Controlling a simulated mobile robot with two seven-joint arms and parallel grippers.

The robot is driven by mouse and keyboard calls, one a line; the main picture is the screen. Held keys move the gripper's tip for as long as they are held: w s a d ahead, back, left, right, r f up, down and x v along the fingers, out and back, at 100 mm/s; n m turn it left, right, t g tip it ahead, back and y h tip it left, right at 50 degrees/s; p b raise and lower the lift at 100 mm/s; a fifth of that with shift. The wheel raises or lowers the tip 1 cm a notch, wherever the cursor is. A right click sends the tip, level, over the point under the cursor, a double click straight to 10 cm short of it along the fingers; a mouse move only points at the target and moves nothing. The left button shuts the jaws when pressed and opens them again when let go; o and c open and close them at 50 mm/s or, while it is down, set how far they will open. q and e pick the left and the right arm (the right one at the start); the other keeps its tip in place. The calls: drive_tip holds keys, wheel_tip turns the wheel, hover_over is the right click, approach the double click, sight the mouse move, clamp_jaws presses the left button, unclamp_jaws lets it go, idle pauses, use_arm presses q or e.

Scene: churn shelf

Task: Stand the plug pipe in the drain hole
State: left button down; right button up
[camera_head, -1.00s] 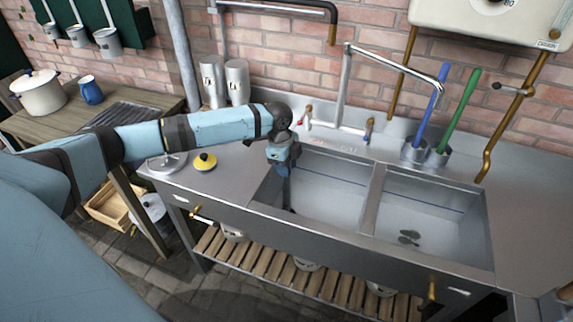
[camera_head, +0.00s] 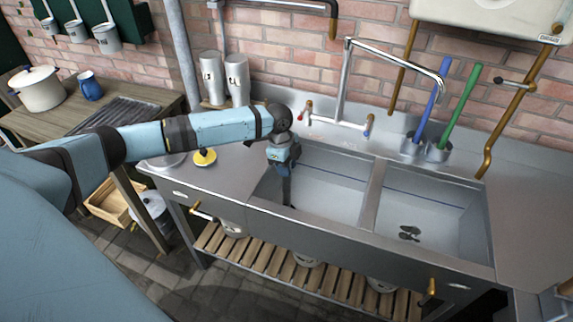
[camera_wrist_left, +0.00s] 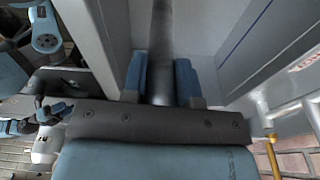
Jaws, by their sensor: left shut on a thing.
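My left gripper (camera_head: 285,172) is shut on the plug pipe (camera_head: 288,192), a dark grey tube that hangs roughly upright at the left end of the left sink basin (camera_head: 335,187). In the left wrist view the pipe (camera_wrist_left: 162,45) runs away between the two blue fingers (camera_wrist_left: 161,82). Its far end is not clear. I cannot make out the left basin's drain hole; the front wall hides part of the floor. Dark round shapes (camera_head: 409,233) lie on the right basin's floor.
A tall tap (camera_head: 346,85) stands behind the basins. Blue (camera_head: 430,110) and green (camera_head: 460,108) handles stand in metal cups at the back right.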

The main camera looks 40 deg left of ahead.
use_arm(q)
drive_tip(key=shift+f+b, duration=0.4)
drive_tip(key=shift+f, duration=1.05)
drive_tip(key=c, duration=0.8)
unclamp_jaws()
